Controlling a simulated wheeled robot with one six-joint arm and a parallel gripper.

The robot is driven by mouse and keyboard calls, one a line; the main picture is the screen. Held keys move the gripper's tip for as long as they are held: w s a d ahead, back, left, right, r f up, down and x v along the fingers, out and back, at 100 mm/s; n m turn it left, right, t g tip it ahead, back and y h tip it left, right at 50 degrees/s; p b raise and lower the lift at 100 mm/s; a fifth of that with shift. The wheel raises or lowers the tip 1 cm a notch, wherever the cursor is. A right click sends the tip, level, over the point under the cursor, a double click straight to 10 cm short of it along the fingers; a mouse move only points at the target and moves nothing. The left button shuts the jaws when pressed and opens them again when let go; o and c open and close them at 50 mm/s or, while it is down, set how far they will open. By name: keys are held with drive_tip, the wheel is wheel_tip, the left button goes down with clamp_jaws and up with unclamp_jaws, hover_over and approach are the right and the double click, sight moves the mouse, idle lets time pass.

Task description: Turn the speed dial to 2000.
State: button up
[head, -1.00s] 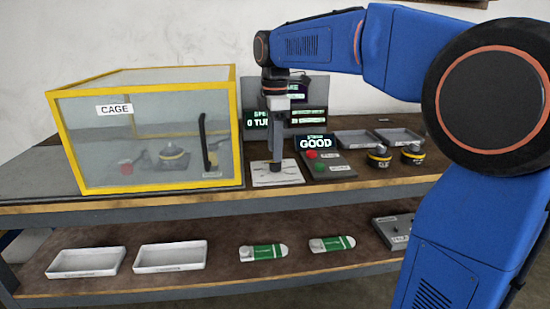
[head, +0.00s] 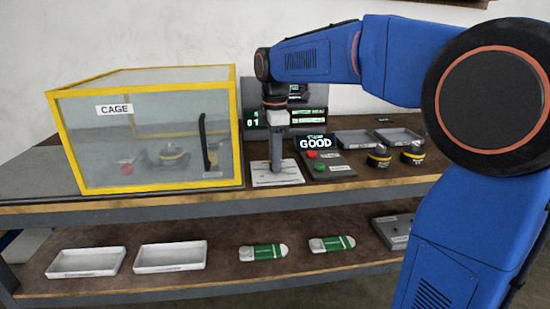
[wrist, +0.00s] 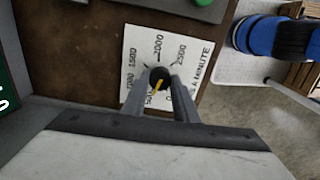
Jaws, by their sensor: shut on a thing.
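The speed dial is a small black knob (wrist: 159,77) with a yellow pointer, on a white plate (wrist: 130,52) marked with numbers such as 1500, 2000 and 2500. The plate (head: 290,177) lies on the bench top, right of the cage, in the head view. My gripper (wrist: 162,88) is shut on the knob, with one finger on each side of it. In the head view my gripper (head: 276,168) points straight down onto the plate and hides the knob. I cannot tell exactly which mark the pointer faces.
A yellow-framed cage (head: 150,190) stands close on the left. A control box (head: 341,170) with red and green buttons and a sign reading GOOD (head: 316,142) stand close on the right. A display (head: 309,116) behind is partly hidden by my arm.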

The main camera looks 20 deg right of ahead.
drive_tip(key=shift+m, duration=0.4)
drive_tip(key=m, duration=0.3)
drive_tip(key=shift+m, duration=0.3)
drive_tip(key=m, duration=0.3)
drive_tip(key=shift+m, duration=0.4)
drive_tip(key=m, duration=0.4)
drive_tip(key=shift+w, duration=0.1)
drive_tip(key=m, duration=1.1)
drive_tip(key=shift+r, duration=0.1)
drive_tip(key=m, duration=0.6)
drive_tip(key=shift+d, duration=0.1)
drive_tip(key=shift+m, duration=0.4)
